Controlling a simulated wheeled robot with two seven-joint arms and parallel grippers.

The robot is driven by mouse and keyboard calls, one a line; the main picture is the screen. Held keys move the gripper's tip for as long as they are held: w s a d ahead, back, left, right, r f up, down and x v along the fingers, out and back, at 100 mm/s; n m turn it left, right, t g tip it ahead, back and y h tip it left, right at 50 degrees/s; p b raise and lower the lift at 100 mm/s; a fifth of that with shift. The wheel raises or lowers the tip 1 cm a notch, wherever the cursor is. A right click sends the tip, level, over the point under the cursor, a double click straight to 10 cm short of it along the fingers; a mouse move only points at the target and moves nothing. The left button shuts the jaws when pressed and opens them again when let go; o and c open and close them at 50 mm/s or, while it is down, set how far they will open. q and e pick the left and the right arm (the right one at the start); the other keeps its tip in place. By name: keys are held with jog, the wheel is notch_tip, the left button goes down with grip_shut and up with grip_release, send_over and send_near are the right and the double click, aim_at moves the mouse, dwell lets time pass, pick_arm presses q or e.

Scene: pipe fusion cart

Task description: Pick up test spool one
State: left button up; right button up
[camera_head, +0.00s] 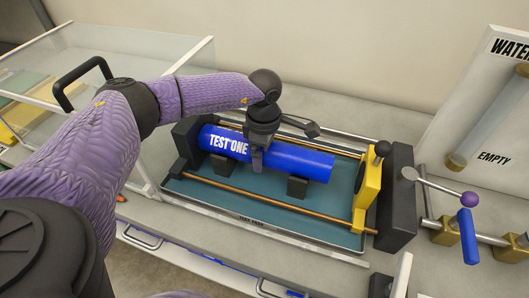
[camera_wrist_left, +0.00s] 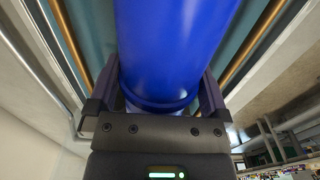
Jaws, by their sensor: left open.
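Test spool one (camera_head: 300,161) is a blue cylinder with "TEST ONE" in white on its left part. It lies on dark supports in the teal tray of the fusion cart. My left gripper (camera_head: 257,158) reaches down over the spool's middle, with one finger visible against its near side. In the left wrist view the spool (camera_wrist_left: 175,45) lies between the two open fingers (camera_wrist_left: 158,98), one on each side. Whether they touch it, I cannot tell. My right gripper is not in view.
Copper-coloured rods (camera_head: 270,202) run along the tray (camera_head: 325,228). A yellow plate (camera_head: 367,188) and a dark block (camera_head: 398,198) stand at its right end. A glass-sided case (camera_head: 150,60) is at the left. A water panel (camera_head: 490,110) and a blue-handled valve (camera_head: 468,237) are at the right.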

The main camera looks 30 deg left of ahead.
pick_arm(q)
jog(key=c, duration=1.3)
jog(key=shift+r, duration=0.2)
